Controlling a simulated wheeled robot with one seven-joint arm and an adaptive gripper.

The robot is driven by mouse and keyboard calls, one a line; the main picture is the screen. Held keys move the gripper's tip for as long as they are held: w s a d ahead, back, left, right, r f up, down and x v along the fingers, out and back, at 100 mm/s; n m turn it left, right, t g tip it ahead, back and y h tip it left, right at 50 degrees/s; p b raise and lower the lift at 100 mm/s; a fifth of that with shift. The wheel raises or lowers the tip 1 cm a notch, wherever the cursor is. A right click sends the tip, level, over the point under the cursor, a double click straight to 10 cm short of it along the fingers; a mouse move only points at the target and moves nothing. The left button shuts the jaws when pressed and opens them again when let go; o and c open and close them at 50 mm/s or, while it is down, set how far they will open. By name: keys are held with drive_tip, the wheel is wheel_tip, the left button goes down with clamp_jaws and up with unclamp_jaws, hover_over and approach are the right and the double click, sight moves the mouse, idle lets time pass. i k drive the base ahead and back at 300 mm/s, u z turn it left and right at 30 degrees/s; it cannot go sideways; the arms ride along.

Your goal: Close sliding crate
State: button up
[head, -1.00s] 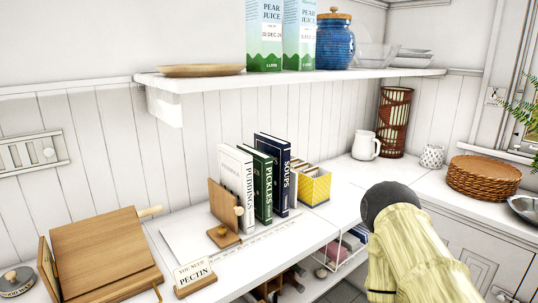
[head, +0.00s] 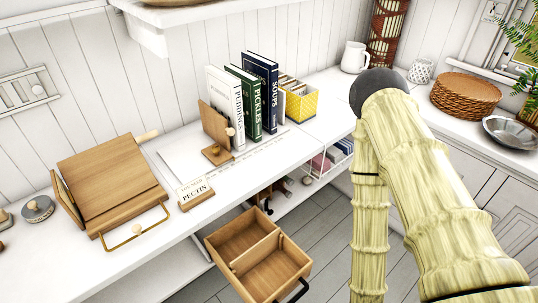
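A wooden sliding crate (head: 290,272) with a divider across its inside shows in the head view, below the white counter. It sticks out from the shelving under the counter, over the floor. Its two visible compartments look empty. A dark handle (head: 298,290) sits on its near end, partly cut off by the picture's lower edge. My pale, ribbed arm fills the right side of the view, to the right of the crate and apart from it. My gripper is outside the picture.
The white counter (head: 140,262) carries a wooden stand (head: 108,183), a pectin sign (head: 195,193), cookbooks (head: 262,93) and a yellow box (head: 300,103). A wire basket (head: 325,165) sits on the lower shelf. Grey floor (head: 315,225) is clear right of the crate.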

sight(273, 278)
drive_tip(key=k, duration=0.3)
drive_tip(key=z, duration=0.3)
drive_tip(key=i, duration=0.25)
drive_tip(key=z, duration=0.75)
drive_tip(key=k, duration=0.95)
drive_tip(key=u, duration=0.5)
